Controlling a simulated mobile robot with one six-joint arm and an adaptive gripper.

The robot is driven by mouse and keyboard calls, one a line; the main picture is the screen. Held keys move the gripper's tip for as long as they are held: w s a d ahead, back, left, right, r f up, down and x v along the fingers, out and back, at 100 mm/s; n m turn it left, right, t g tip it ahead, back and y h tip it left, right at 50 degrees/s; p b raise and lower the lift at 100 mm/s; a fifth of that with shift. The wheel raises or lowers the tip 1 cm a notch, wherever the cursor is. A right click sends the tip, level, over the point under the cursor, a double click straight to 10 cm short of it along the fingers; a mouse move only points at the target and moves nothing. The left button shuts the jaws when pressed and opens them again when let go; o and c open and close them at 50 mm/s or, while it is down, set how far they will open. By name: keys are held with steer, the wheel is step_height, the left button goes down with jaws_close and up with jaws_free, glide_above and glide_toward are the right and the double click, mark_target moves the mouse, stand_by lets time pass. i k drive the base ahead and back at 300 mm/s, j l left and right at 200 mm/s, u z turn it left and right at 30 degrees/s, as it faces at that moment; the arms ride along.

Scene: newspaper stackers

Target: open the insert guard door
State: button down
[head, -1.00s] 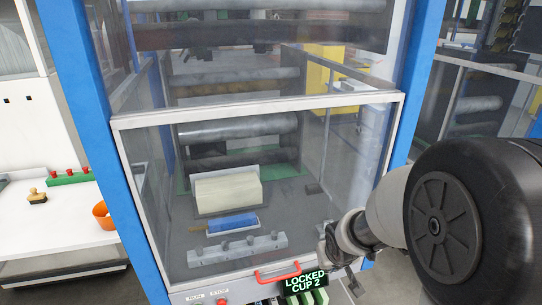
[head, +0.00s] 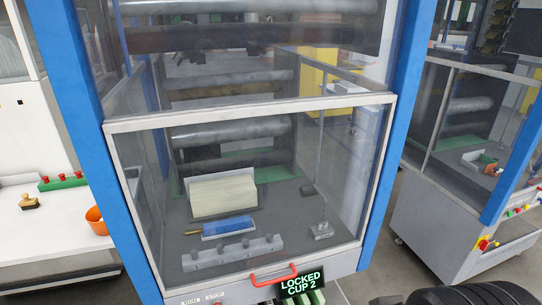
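The insert guard door is a clear panel in a light grey frame (head: 250,116) between two blue posts. It looks shut, with its frame across the front of the machine. A red handle (head: 273,276) sits at the middle of its bottom edge. A small black display (head: 302,283) right of the handle reads "LOCKED CUP 2" in green. Behind the panel are a cream paper stack (head: 223,196), a blue block (head: 229,226) and a grey bar with several knobs (head: 232,253). My gripper is not in view; only a dark part of my arm shows at the bottom right.
Green-and-white blocks (head: 302,298) sit below the display at the bottom edge. A white table (head: 55,235) with an orange cup (head: 97,220) stands at left. A similar machine (head: 440,220) stands at right, with grey floor between it and the door.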

mark_target(110, 129)
steer(key=i+l+u, duration=0.1)
steer(key=i+l, duration=0.6)
steer(key=l, duration=0.05)
